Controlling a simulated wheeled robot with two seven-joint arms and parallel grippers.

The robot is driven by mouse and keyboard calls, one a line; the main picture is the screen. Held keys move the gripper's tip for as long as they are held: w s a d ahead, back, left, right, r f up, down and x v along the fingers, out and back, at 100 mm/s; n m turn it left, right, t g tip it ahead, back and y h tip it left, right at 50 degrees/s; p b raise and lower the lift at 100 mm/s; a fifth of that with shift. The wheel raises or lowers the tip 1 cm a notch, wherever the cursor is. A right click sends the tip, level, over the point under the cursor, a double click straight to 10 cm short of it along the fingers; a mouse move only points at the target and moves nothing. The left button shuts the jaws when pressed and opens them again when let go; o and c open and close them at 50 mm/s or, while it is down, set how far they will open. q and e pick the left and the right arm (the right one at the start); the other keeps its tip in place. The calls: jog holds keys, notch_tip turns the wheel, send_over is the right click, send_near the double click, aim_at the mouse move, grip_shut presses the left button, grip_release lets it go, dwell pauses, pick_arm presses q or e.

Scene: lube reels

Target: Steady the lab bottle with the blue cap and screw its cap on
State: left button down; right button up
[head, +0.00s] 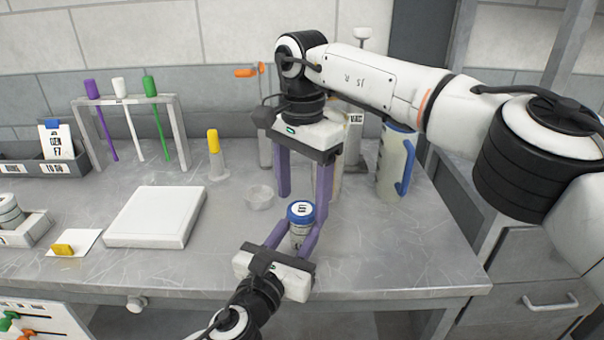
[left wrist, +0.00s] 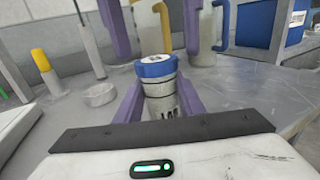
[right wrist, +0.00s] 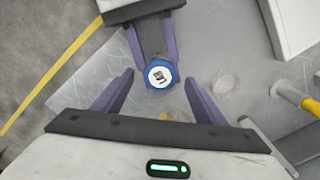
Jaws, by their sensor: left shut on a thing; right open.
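The lab bottle (left wrist: 162,105) stands upright on the bench with its blue cap (head: 301,210) sitting on top. The cap also shows in the left wrist view (left wrist: 156,66) and the right wrist view (right wrist: 160,75). My left gripper (head: 296,238) is shut on the bottle's body from the front, with one purple finger on each side below the cap. My right gripper (head: 304,200) is open and points down above and around the cap's area. In the right wrist view, its fingers (right wrist: 160,85) are spread wide on both sides of the cap, apart from it.
A small clear dish (head: 259,196) lies left of the bottle. A yellow-capped tube (head: 214,155) stands behind it, and a white flat plate (head: 154,216) lies further left. A large jug with a blue handle (head: 394,165) stands back right. The bench right of the bottle is clear.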

jog(key=shift+f, duration=0.8)
jog(key=shift+c, duration=0.4)
